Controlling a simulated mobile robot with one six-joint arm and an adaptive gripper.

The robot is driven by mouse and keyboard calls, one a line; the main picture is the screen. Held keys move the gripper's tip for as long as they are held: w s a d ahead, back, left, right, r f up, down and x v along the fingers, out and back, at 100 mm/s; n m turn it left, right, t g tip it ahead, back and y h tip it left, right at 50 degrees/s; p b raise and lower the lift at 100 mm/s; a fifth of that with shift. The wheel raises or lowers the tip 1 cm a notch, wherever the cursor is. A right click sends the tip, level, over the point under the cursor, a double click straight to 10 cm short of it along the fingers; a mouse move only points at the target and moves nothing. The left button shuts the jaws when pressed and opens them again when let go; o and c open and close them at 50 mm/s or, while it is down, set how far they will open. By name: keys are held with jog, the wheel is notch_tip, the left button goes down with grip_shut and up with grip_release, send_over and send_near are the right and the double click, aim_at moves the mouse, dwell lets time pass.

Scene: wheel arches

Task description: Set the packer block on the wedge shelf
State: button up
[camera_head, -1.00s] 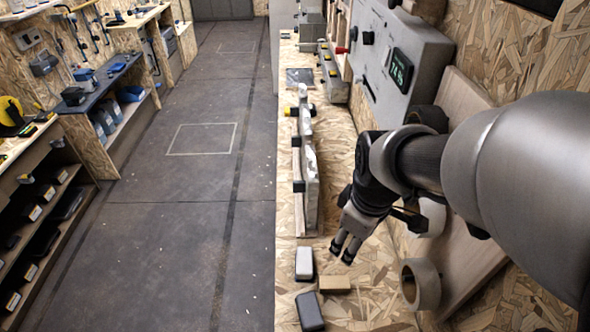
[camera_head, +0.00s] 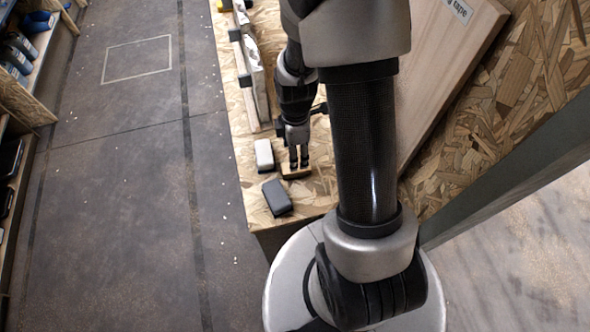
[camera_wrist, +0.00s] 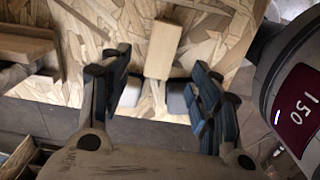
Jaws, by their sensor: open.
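A small tan wooden block (camera_head: 294,173), which I take to be the packer block, lies on the chipboard bench top. In the wrist view the block (camera_wrist: 163,48) shows upright in the picture, ahead of and between the fingers. My gripper (camera_head: 298,160) is over the block in the head view. In the wrist view my gripper (camera_wrist: 153,82) is open and empty, with a gap to the block on both sides. How high the fingertips are above it I cannot tell. I cannot pick out the wedge shelf with certainty.
A pale block (camera_head: 264,155) and a dark grey block (camera_head: 277,198) lie close to the wooden one, near the bench edge. A leaning wooden board (camera_head: 440,75) stands to the right. The floor at left is clear.

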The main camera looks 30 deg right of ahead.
notch_tip(320, 180, down, 9)
jog(key=b, duration=0.3)
jog(key=shift+s+r, duration=0.1)
jog(key=shift+r, duration=0.15)
jog(key=shift+c, duration=0.3)
jog(key=c, duration=1.2)
jog(key=shift+r, duration=0.1)
